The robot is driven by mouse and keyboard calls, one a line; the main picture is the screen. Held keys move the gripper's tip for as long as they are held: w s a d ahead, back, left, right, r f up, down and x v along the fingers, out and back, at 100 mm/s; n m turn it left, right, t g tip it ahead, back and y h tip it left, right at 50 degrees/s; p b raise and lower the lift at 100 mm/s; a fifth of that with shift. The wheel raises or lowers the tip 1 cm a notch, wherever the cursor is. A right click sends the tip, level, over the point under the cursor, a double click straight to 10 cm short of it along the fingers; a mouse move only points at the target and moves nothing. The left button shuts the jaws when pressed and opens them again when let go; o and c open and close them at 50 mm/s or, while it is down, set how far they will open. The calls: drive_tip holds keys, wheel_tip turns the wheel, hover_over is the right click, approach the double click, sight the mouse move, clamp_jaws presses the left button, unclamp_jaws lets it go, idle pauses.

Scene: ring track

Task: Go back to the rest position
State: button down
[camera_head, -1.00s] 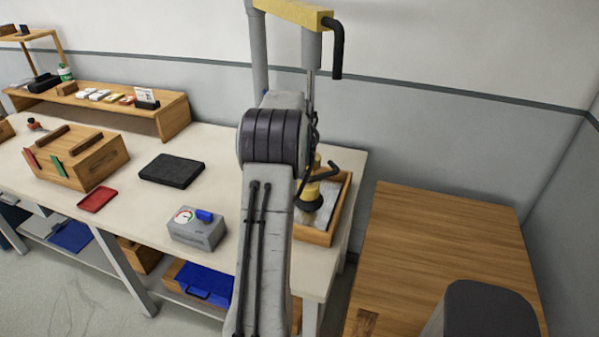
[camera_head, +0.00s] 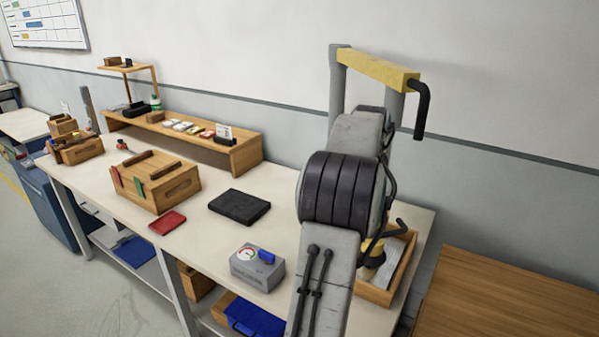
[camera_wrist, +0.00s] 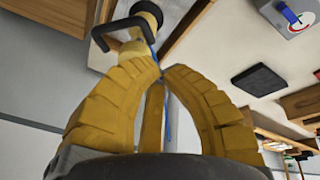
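In the head view my arm covers the gripper. My grey arm with its dark banded joint rises over the right end of the bench. Beyond the fingertips in the wrist view is a yellow part with a black crank handle (camera_wrist: 125,32), apart from the tips as far as I can tell.
The pale bench (camera_head: 200,235) carries a grey gauge box (camera_head: 257,268), black pad (camera_head: 239,206), red tray (camera_head: 167,222) and wooden box (camera_head: 155,185). A frame with a yellow crossbar (camera_head: 375,68) stands behind my arm. A wooden tray (camera_head: 374,294) is beside it; a wooden table (camera_head: 480,300) is right.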

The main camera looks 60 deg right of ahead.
idle(0.4)
drive_tip(key=s+a+f+m+y, duration=0.1)
drive_tip(key=a+f+m+y, duration=0.15)
drive_tip(key=a+f, duration=0.35)
drive_tip(key=a+f+m+y, duration=0.1)
drive_tip(key=a+f+m, duration=0.2)
drive_tip(key=a, duration=0.5)
drive_tip(key=w+a+r+n+t, duration=0.1)
drive_tip(key=a+n, duration=0.6)
drive_tip(key=a, duration=1.1)
drive_tip(key=w+a+r+n+t, duration=0.2)
drive_tip(key=w+a+r+n, duration=0.2)
drive_tip(key=a, duration=1.4)
drive_tip(key=shift+w+r+n, duration=0.25)
drive_tip(key=shift+w+n, duration=0.4)
drive_tip(key=shift+n, duration=0.9)
